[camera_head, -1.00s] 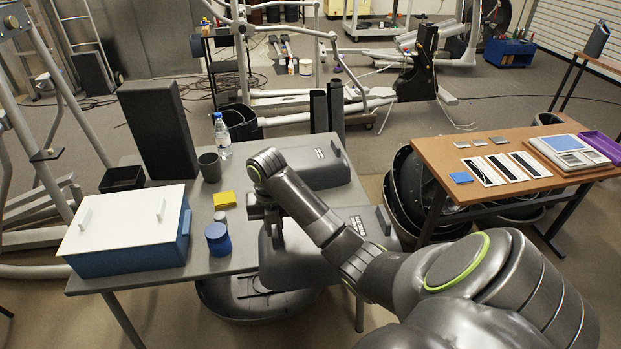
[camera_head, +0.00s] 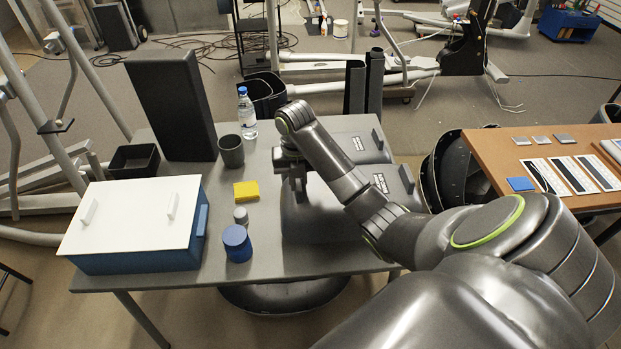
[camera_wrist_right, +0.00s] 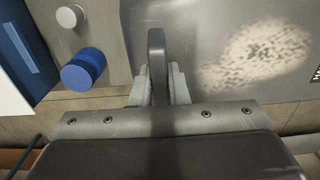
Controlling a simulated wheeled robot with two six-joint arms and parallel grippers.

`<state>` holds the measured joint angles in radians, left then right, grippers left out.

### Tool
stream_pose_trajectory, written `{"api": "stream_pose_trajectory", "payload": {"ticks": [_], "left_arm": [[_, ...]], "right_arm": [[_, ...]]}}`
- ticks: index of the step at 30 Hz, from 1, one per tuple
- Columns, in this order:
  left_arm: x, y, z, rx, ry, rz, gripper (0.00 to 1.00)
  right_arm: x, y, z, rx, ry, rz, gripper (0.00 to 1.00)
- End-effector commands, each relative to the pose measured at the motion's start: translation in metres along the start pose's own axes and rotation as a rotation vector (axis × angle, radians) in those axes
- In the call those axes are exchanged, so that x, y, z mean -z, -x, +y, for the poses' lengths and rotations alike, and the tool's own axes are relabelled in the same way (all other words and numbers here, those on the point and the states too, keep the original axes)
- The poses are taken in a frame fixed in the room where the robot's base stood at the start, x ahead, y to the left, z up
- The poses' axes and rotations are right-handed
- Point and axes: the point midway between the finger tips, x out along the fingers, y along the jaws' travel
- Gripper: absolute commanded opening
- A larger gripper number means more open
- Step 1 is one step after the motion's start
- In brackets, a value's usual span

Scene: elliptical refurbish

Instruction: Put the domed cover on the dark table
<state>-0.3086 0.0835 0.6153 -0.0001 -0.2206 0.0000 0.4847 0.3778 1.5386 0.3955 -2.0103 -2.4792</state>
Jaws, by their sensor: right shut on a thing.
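The domed cover (camera_head: 340,218) is a dark grey shell with an upright handle at each end and a small label. It is over the right front part of the dark table (camera_head: 190,279), inside the front edge; I cannot tell whether it touches the top. My right gripper (camera_head: 297,192) points down at its left end. In the right wrist view, the fingers (camera_wrist_right: 158,88) are shut on the upright handle (camera_wrist_right: 157,55), with the cover's surface (camera_wrist_right: 225,65) around it. A second, similar grey cover (camera_head: 345,150) lies just behind. My left gripper is out of view.
To the left are a blue box with white lid (camera_head: 130,222), a blue canister (camera_head: 237,243), a yellow block (camera_head: 246,190), a grey cup (camera_head: 231,151), a bottle (camera_head: 247,113) and a tall dark block (camera_head: 172,103). A wooden table (camera_head: 490,150) stands right.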

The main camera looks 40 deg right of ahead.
Motion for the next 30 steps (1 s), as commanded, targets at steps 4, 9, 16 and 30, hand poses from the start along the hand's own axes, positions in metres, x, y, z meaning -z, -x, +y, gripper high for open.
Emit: {"api": "stream_pose_trajectory", "payload": {"ticks": [4, 9, 16, 30], "left_arm": [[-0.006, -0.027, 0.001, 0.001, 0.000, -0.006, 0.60], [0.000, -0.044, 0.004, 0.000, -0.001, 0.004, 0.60], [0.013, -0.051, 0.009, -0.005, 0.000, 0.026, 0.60], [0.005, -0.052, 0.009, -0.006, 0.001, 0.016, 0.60]], "right_arm": [[0.000, -0.026, 0.000, 0.001, 0.000, -0.002, 0.00], [0.000, -0.044, 0.000, 0.001, 0.000, -0.002, 0.00], [0.000, -0.054, 0.000, 0.001, 0.000, -0.003, 0.00], [0.000, -0.083, 0.000, 0.002, 0.000, -0.002, 0.00]]}}
